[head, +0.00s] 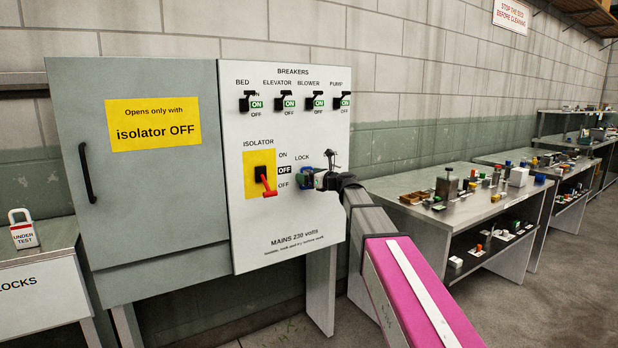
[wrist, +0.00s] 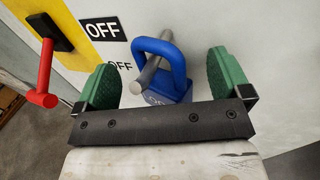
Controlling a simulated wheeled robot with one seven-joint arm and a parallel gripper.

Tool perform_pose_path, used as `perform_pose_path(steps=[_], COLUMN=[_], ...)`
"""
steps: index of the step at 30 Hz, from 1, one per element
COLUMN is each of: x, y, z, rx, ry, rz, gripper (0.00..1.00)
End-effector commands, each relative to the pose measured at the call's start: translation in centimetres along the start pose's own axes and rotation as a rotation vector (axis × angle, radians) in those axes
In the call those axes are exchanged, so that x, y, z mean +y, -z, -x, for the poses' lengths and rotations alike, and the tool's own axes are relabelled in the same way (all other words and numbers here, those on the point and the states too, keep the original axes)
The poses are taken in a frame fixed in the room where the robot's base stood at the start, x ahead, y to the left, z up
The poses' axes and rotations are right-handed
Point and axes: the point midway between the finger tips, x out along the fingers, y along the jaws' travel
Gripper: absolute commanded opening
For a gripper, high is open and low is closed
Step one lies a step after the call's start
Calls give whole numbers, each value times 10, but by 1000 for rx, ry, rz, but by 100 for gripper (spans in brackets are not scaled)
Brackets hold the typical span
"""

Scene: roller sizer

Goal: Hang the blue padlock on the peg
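The blue padlock (wrist: 172,92) is at the white panel, by the LOCK label; its blue shows small in the head view (head: 304,177). In the wrist view the grey metal peg (wrist: 149,72) passes through the padlock's shackle, with the body below. My gripper (wrist: 166,84) is open, its green finger pads on either side of the padlock, with a gap visible on each side. In the head view my gripper (head: 313,179) is at the panel and partly covers the padlock. The underside of the padlock is hidden behind the gripper's dark bar.
The red isolator handle (head: 267,184) sticks out on a yellow plate left of the padlock, also in the wrist view (wrist: 45,75). A grey cabinet (head: 150,210) stands left. Cluttered benches (head: 410,183) stand right.

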Motion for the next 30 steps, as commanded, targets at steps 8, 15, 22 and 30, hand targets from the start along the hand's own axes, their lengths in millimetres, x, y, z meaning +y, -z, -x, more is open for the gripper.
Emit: perform_pose_path(steps=[8,15,22,30], x=[0,2,1,3], y=[0,0,0,11], z=[13,57,93,111], rx=[0,0,0,26], ry=[2,3,1,-3], rz=[0,0,0,39], gripper=[96,96,96,96])
